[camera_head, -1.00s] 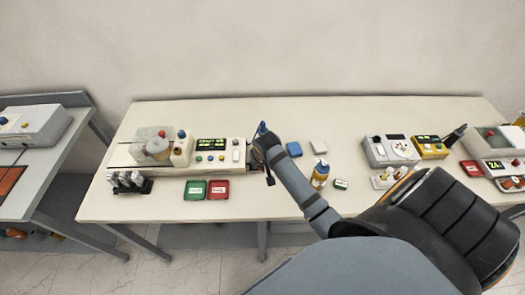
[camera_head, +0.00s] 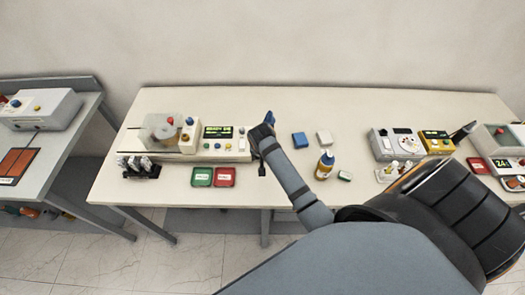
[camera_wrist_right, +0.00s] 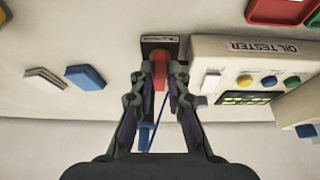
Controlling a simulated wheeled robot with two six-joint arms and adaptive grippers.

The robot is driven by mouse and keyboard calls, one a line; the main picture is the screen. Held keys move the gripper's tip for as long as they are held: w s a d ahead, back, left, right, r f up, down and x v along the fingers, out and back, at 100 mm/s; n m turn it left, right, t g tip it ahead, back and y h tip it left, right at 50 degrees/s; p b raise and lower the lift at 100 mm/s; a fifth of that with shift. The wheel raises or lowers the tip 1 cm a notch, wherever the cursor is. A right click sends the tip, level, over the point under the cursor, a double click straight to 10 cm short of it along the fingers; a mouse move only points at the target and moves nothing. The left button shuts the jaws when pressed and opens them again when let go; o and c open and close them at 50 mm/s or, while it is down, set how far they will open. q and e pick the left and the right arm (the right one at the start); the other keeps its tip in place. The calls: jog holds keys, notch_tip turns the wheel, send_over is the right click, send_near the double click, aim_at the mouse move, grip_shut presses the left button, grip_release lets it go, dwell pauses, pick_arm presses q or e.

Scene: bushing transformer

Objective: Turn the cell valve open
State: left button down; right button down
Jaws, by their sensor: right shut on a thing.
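My right gripper (camera_wrist_right: 161,72) is shut on a red, upright piece (camera_wrist_right: 160,56) on a small dark block (camera_wrist_right: 158,42) beside the oil tester (camera_wrist_right: 232,70). This red piece looks like the cell valve's handle; its turn angle is hard to judge. A blue part (camera_wrist_right: 146,134) shows between the fingers, nearer the wrist camera. In the head view my right gripper (camera_head: 262,133) is at the right end of the oil tester (camera_head: 225,140) and mostly covers the valve. My left gripper is not in view.
Green (camera_head: 202,177) and red (camera_head: 225,176) trays lie in front of the tester. A blue block (camera_head: 299,140), a pale block (camera_head: 324,138) and a bottle (camera_head: 325,164) stand right of my gripper. More instruments (camera_head: 395,144) are farther right. The back of the table is clear.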

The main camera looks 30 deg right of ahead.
jog(key=c, duration=1.3)
grip_release()
jog(key=v, duration=1.2)
jog(key=shift+w, duration=0.2)
